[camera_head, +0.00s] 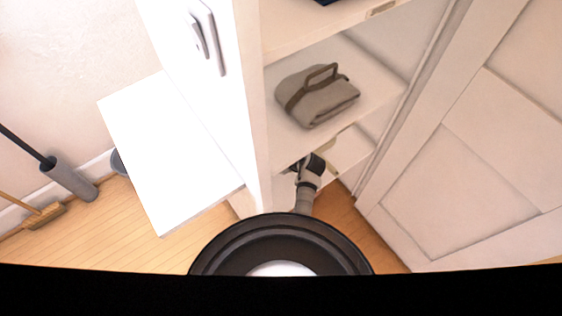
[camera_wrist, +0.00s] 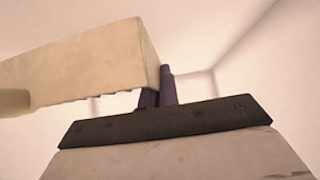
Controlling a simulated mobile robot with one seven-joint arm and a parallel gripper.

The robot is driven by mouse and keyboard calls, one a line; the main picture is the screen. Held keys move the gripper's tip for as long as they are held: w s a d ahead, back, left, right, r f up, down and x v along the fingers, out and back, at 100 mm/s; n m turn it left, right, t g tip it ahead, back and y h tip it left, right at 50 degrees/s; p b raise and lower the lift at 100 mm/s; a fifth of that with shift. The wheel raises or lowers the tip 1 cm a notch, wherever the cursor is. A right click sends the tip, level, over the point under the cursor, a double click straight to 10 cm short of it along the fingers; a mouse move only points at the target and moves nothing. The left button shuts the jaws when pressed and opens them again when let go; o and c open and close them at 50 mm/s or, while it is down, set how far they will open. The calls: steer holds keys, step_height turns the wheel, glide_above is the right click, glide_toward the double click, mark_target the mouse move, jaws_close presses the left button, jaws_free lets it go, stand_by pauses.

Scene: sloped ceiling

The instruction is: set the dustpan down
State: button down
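The dustpan extends to the left from the fingers, with a jagged lower edge. In the head view only a small beige part of it (camera_head: 328,164) shows beside the gripper. The rest is hidden by the shelf and my arm. I cannot tell whether it touches a surface.
A panelled door (camera_head: 455,185) stands at the right. A white panel (camera_head: 165,150) juts out at the left. A broom (camera_head: 45,214) and a grey cylindrical holder (camera_head: 70,179) stand by the wall.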

step_height(320, 180, down, 4)
steer(key=shift+r, duration=0.1)
steer(key=shift+w+a+f, duration=0.1)
steer(key=shift+w+f, duration=0.1)
steer(key=shift+f, duration=0.2)
steer(key=c, duration=1.7)
jaws_free()
steer(key=shift+f, duration=0.1)
steer(key=v, duration=1.2)
steer(key=shift+p, duration=0.35)
